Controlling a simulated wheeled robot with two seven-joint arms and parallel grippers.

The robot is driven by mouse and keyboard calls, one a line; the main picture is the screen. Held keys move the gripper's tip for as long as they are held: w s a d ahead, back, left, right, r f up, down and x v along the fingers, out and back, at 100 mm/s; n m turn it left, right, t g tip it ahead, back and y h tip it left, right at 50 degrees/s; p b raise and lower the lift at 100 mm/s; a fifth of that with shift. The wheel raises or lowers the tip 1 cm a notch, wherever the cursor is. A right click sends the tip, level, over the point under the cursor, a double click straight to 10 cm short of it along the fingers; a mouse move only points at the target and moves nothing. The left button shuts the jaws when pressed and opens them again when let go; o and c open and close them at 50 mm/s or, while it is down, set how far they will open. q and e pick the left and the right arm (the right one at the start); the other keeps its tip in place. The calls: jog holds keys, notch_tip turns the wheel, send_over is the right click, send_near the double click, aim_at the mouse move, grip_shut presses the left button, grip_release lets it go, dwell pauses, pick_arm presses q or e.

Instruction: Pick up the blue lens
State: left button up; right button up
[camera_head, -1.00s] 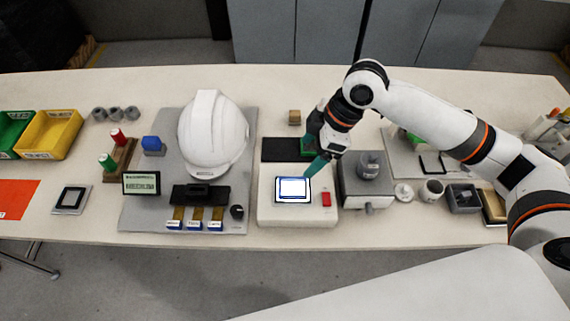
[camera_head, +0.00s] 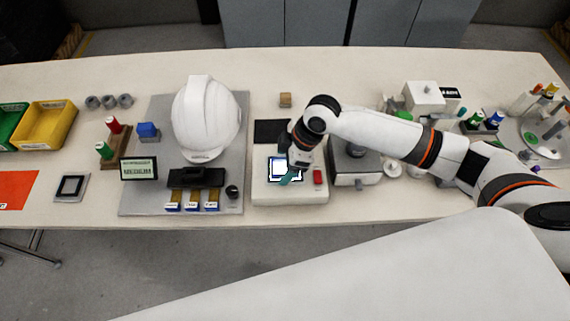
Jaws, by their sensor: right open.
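A blue-edged square, which looks like the blue lens (camera_head: 273,168), lies on the bright lit window of a white box (camera_head: 263,192). My right gripper (camera_head: 290,172) is over the right part of this square, with a teal finger showing at its lower right side. The gripper is open, and part of the square is hidden behind it. I cannot tell whether the fingers touch the square. My left gripper is not in view.
A red button (camera_head: 318,176) is on the white box. Left of it, a grey mat (camera_head: 132,200) bears a white helmet (camera_head: 205,120) and a black holder (camera_head: 195,178). A grey machine (camera_head: 352,165) stands close on the right. A black pad (camera_head: 268,130) lies behind.

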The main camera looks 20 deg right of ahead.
jog(key=c, duration=1.1)
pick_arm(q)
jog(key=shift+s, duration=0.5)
